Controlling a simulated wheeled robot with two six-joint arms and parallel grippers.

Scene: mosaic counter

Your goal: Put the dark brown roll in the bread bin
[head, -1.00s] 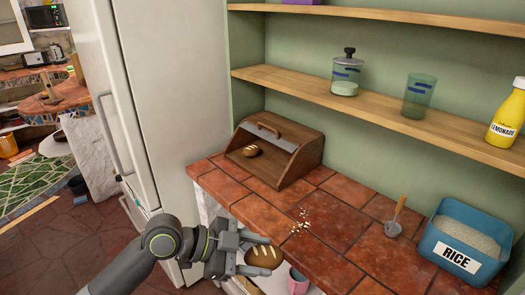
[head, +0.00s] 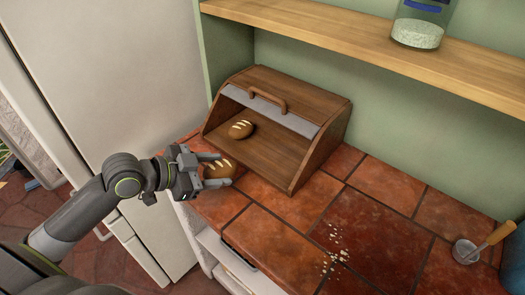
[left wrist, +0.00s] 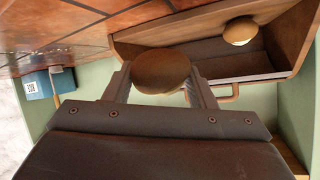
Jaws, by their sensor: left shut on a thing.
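The dark brown roll (head: 221,168) is between the fingers of my left gripper (head: 212,170), above the counter's left edge. In the left wrist view the roll (left wrist: 162,70) sits between the two fingertips and looks dark and round. The wooden bread bin (head: 312,160) stands open on the counter, just right of and beyond my gripper. Its front lid with a handle (head: 268,100) is raised. Another scored brown roll (head: 241,130) lies inside the bin; it looks lighter in the left wrist view (left wrist: 240,32). The held roll is outside the bin, near its front left corner.
A white fridge (head: 120,70) stands close on the left. A wooden shelf (head: 390,55) with a jar (head: 418,30) runs above the bin.

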